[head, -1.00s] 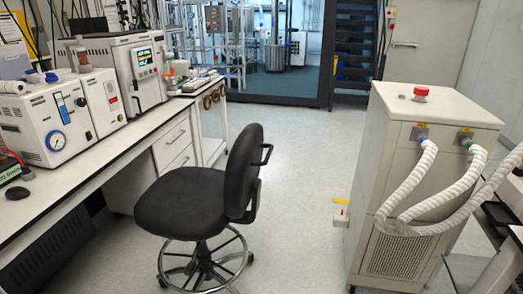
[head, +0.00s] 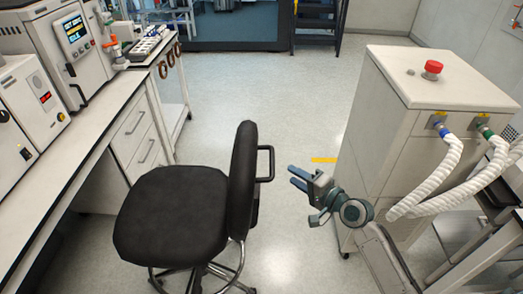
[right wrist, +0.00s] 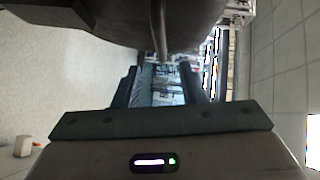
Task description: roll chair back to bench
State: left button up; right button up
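The black chair (head: 170,218) stands on the floor to the right of the bench, its seat facing the bench and its backrest (head: 243,180) on the right. A loop-shaped bar (head: 267,164) sticks out behind the backrest. The bench (head: 75,140) runs along the left side. My right gripper (head: 293,177) is to the right of the chair, its fingers pointing left toward the backrest, open and empty, with a gap to the chair. In the right wrist view the open fingers (right wrist: 168,88) show below a large dark part, probably the chair. My left gripper is out of view.
A drawer unit (head: 135,130) sits under the bench. Instruments (head: 70,45) stand on the bench. The floor beyond the chair (head: 260,90) is clear.

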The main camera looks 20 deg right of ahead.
aim_at(272, 161)
jog(key=p+x, duration=0.2)
jog(key=x, duration=0.8)
jog(key=shift+a+r, duration=0.1)
grip_shut()
